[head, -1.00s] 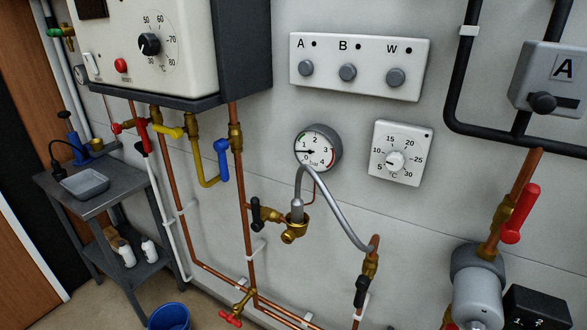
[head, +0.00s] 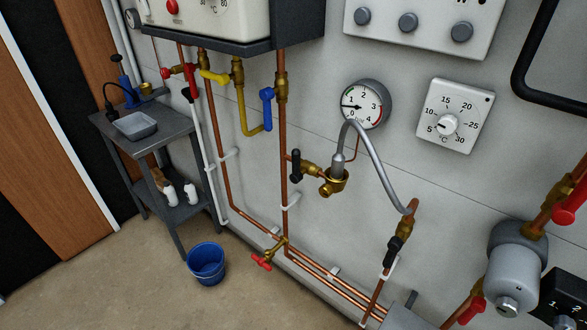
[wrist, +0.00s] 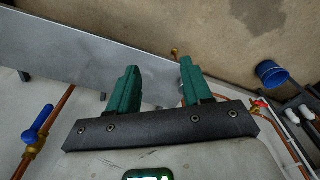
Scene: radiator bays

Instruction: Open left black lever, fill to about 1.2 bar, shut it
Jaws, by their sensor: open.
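The left black lever (head: 296,166) is on a brass valve on a short side branch of the copper pipe, and stands upright across that branch. A grey braided hose (head: 374,163) arches from beside it to the pipe with the other black lever (head: 392,250), which lies roughly along its pipe. The round pressure gauge (head: 364,104) hangs just above the hose; its needle points left, near the low end, too small to read exactly. My gripper (wrist: 158,72) has green fingers, apart and empty, in the wrist view. It is not in the head view; neither black lever is clear in the wrist view.
A blue lever (head: 267,108), yellow lever (head: 214,77) and red lever (head: 188,82) sit under the boiler. A red-handled valve (head: 262,261) is low on the pipes. A blue bucket (head: 206,264) stands on the floor beside a grey trolley (head: 176,130).

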